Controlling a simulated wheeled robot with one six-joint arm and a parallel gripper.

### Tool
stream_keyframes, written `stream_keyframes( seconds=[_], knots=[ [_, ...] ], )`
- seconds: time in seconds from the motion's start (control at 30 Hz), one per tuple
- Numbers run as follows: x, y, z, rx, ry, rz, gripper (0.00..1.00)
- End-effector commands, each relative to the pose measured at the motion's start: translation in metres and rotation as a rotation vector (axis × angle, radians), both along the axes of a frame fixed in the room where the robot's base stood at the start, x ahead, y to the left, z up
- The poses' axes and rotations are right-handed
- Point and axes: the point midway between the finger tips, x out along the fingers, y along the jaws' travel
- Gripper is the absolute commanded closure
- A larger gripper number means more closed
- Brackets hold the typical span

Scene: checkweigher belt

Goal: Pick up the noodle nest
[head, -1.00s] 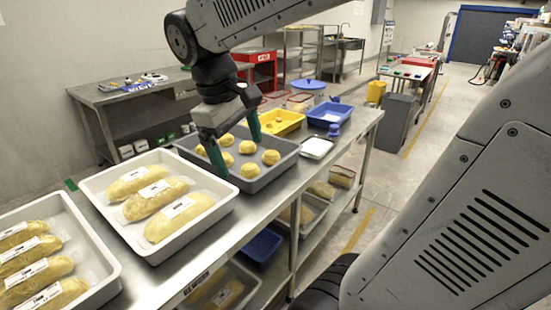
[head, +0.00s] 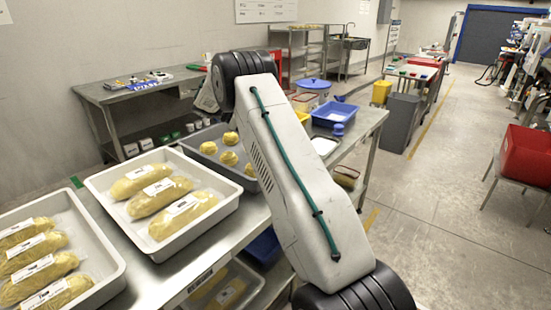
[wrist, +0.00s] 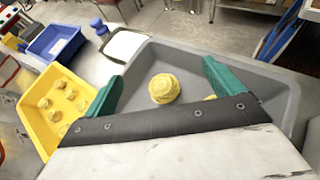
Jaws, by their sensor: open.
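Several round yellow noodle nests lie in a grey tray on the steel table; one nest (head: 229,158) shows in the head view left of my arm. In the wrist view a nest (wrist: 163,89) sits in the grey tray (wrist: 255,85), between and just beyond the teal fingers. My gripper (wrist: 162,70) is open with nothing between its fingers. Another nest is mostly hidden beside the right finger. In the head view my arm hides the gripper and the right part of the grey tray (head: 237,179).
A yellow tray (wrist: 50,78) with small nests, a blue tray (wrist: 62,36) and a white square plate (wrist: 125,45) stand beside the grey tray. White trays (head: 160,240) of bagged noodles stand at the near left. A red bin (head: 525,155) is far right.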

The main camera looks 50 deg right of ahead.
Motion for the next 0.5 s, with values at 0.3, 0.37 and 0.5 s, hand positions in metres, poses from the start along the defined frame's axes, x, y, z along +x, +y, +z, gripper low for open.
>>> stream_keyframes(
  seconds=[0.3, 0.37, 0.5],
  knots=[
    [0.006, -0.021, -0.042, -0.01, 0.081, 0.006, 0.07],
    [0.006, -0.021, -0.054, -0.01, 0.081, 0.006, 0.07],
    [0.006, -0.02, -0.085, -0.009, 0.081, 0.006, 0.07]
  ],
)
